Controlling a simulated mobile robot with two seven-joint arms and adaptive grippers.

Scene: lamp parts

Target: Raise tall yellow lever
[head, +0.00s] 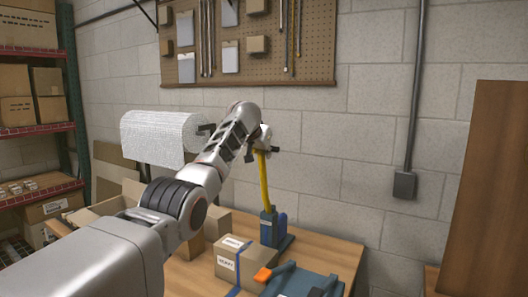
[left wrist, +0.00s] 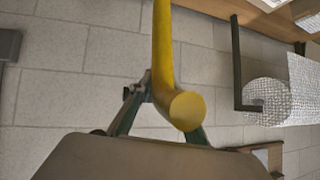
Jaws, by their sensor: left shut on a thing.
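The tall yellow lever (head: 263,182) rises almost upright, slightly bent, from a blue base (head: 272,228) on the wooden table. My left gripper (head: 264,150) is at the lever's upper end and shut on it. In the left wrist view the yellow lever (left wrist: 163,45) runs between the fingers, and its round end (left wrist: 187,107) faces the camera. The fingers' contact with the lever is partly hidden there. My right gripper is not in view.
A cardboard box (head: 238,262) with a blue strap stands in front of the base. A blue device with an orange-tipped handle (head: 264,274) lies at the front. A pegboard (head: 290,45) hangs above.

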